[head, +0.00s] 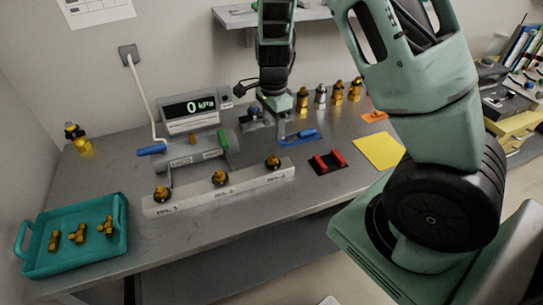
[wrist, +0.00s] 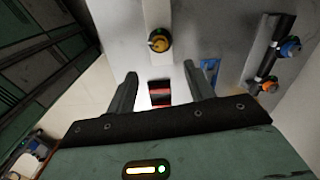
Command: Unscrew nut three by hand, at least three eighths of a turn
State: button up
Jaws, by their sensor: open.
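Nut three (head: 273,161) is a brass nut on a dark base at the right end of the white rail (head: 200,196), above a label that looks like No. 3. In the wrist view a brass nut (wrist: 159,41) sits at the near end of the rail, and its place fits nut three. My gripper (wrist: 160,70) is open and empty. The nut lies beyond the fingertips, roughly in line with the gap between them, and not between the fingers. In the head view my gripper (head: 282,126) hangs over the bench behind nut three, its fingertips hard to make out.
Two similar nuts, one (head: 220,177) mid-rail and one (head: 161,193) at the left, share the rail. A gauge (head: 192,108) reading 0 kPa and a grey cylinder (head: 185,153) stand behind it. A red bracket (head: 327,162) lies to the right. A teal tray (head: 75,262) holds brass fittings.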

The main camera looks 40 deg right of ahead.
aim_at(273, 157)
notch_tip(273, 157, down, 12)
jog(key=shift+r, duration=0.1)
dwell(0.4)
jog(key=c, duration=1)
